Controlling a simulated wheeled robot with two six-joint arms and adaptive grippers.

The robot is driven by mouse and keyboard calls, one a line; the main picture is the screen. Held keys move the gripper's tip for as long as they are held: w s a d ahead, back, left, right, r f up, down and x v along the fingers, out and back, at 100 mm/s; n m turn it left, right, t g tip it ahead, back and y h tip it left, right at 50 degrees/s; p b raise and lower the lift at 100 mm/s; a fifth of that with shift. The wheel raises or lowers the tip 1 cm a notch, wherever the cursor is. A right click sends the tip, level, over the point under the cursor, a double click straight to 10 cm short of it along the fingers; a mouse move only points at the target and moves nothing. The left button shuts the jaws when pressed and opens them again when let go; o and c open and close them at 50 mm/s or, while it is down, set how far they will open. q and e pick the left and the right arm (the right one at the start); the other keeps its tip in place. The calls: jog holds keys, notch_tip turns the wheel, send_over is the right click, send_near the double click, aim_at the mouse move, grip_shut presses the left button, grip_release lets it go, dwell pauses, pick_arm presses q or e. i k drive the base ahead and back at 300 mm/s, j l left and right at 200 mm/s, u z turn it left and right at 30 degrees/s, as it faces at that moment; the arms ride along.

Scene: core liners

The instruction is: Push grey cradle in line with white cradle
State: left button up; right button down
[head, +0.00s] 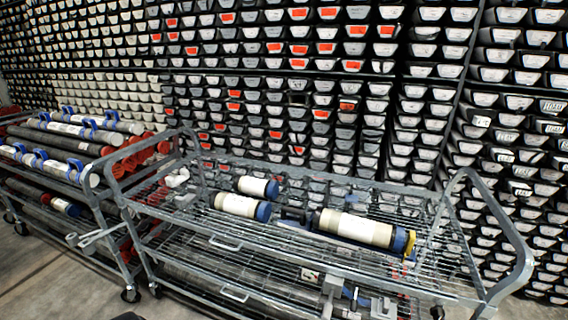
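A small white piece (177,178), which looks like the white cradle, sits at the left end of the grey wire cart's top shelf. A dark grey piece (293,215) lies between the liners in the middle of that shelf. It may be the grey cradle, but it is partly hidden and too small to be sure. The two pieces are well apart, with liners between them. Neither of my grippers can be made out in the head view.
Cream liners with blue ends (240,206) (258,187) and a larger one with a blue and yellow end (355,228) lie on the top shelf. Its right part is bare. A second cart (60,140) with stacked tubes stands left. Racks of trays (290,75) fill the back.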

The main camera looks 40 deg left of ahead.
aim_at(193, 191)
jog(key=u, duration=2.1)
